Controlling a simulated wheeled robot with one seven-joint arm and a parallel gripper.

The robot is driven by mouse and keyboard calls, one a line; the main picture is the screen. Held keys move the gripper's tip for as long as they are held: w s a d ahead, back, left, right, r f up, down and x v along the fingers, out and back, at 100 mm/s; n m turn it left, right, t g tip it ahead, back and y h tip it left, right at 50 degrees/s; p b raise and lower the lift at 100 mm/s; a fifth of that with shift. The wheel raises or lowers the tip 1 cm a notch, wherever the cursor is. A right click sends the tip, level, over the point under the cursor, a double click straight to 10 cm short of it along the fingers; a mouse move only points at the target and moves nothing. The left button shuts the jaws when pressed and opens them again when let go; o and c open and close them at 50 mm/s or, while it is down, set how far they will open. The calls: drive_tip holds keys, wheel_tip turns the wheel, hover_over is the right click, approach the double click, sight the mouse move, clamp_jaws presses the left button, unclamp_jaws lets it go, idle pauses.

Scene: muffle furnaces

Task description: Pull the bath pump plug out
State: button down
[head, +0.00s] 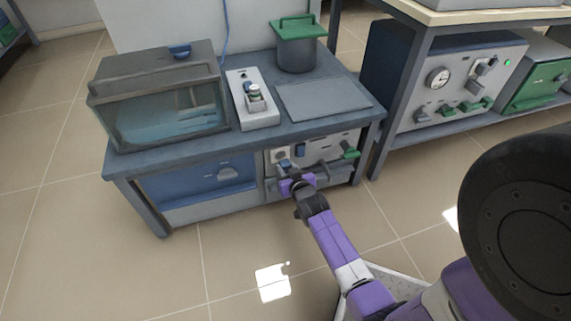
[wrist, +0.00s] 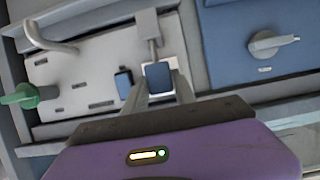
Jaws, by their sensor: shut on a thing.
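My gripper (head: 297,184) is at the front of a light panel (head: 343,143) under the blue-grey bench. In the wrist view its two grey fingers (wrist: 161,90) are shut on a blue block with a pale rim, which I take to be the bath pump plug (wrist: 158,78). A grey stem with a square block (wrist: 147,27) lies in line just beyond the plug. I cannot tell whether the plug is still seated in a socket.
A small dark blue switch (wrist: 123,82), a green handle (wrist: 22,97) and a curved grey pipe (wrist: 48,40) are close by on the panel. A blue drawer front (head: 200,181) is beside it. A glass bath (head: 165,98) stands on the bench (head: 258,138). Floor in front is clear.

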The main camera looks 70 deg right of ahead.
drive_tip(key=shift+a+f, duration=0.1)
drive_tip(key=c, duration=1)
unclamp_jaws()
drive_tip(key=p+v, duration=0.3)
drive_tip(key=v, duration=0.5)
